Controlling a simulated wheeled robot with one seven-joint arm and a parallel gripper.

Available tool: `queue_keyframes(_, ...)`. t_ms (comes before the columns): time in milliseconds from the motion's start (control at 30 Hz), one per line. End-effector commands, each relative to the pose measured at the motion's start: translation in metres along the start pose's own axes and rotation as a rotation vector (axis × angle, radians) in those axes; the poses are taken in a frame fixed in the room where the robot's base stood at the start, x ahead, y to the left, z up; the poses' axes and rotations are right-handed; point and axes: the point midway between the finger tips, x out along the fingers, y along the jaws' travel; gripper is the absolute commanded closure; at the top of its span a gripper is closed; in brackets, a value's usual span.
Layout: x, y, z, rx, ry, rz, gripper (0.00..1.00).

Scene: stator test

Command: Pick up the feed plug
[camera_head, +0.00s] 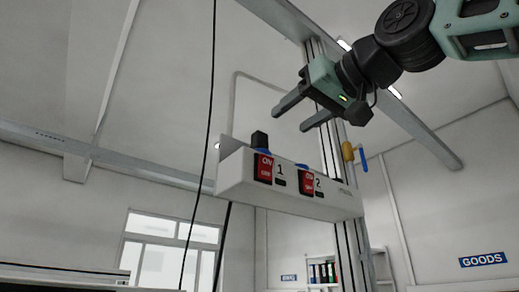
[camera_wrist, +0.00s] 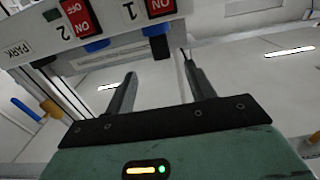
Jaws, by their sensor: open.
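A black plug (camera_head: 259,139), which looks like the feed plug, stands upright on top of a white switch box (camera_head: 235,180), above red switch 1. Its base meets a blue socket. In the wrist view the plug (camera_wrist: 161,50) shows beyond the fingers, roughly in line with the gap between them. My gripper (camera_head: 290,120) is open and empty, up and to the right of the plug in the head view and apart from it. Its two fingers also show in the wrist view (camera_wrist: 160,68).
Red switch 2 (camera_head: 307,183) has an empty-looking blue socket (camera_wrist: 97,46) beside it. The box end reads PARK (camera_wrist: 21,50). A yellow and blue handled part (camera_head: 348,152) is on the post to the right. Dark cables hang left of the box.

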Motion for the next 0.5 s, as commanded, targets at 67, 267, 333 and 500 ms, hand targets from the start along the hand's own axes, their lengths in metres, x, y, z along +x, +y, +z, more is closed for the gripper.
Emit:
queue_keyframes(67,0.018,0.000,-0.004,0.000,-0.005,0.000,0.45)
queue_keyframes(267,0.057,0.000,-0.002,0.000,-0.005,0.000,0.45)
queue_keyframes(333,0.067,0.000,-0.002,0.001,-0.004,0.000,0.45)
queue_keyframes(500,0.079,0.000,0.000,0.000,-0.002,0.000,0.45)
